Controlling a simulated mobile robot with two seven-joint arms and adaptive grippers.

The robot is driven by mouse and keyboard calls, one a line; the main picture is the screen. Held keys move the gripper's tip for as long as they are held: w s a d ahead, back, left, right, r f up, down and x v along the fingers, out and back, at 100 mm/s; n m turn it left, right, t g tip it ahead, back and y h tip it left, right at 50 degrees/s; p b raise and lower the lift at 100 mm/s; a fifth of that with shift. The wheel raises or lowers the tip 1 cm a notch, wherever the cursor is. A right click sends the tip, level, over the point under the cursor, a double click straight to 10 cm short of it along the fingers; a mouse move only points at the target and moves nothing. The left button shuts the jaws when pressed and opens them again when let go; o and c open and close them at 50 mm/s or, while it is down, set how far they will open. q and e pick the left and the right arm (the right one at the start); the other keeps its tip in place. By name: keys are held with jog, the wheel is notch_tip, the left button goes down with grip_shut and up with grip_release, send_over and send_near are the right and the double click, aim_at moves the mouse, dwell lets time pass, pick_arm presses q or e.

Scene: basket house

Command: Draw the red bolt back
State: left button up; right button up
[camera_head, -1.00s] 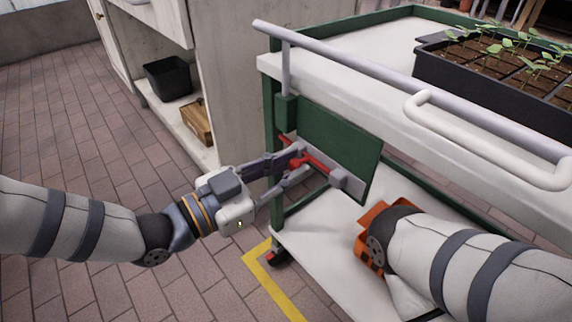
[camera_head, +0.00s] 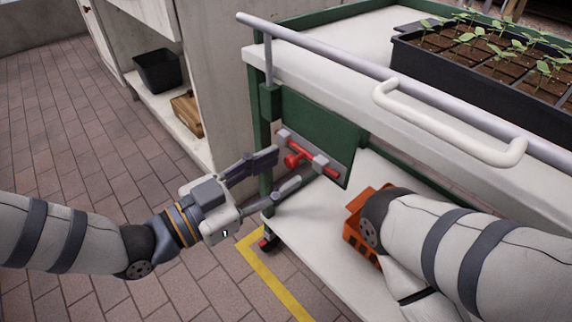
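The red bolt (camera_head: 325,170) lies in grey brackets on a grey plate, fixed to a green panel (camera_head: 322,118) on the side of the cart. Its red knob (camera_head: 292,160) sticks out toward my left gripper. My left gripper (camera_head: 289,168) is open, its two fingers spread apart, one above and one below the level of the knob. I cannot tell whether either finger touches the knob. My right arm comes in from the right over the lower shelf; its gripper is hidden behind the arm.
The white-topped cart has a grey rail (camera_head: 380,75) and a white handle (camera_head: 450,128). A black seedling tray (camera_head: 470,80) stands on top. An orange crate (camera_head: 357,230) is on the lower shelf (camera_head: 310,225). A cabinet with a black bin (camera_head: 160,72) stands behind left.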

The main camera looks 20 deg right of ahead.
pick_arm(q)
jog(key=v, duration=0.9)
jog(key=shift+s+a, duration=0.15)
jog(key=shift+a, duration=0.15)
jog(key=shift+r, duration=0.1)
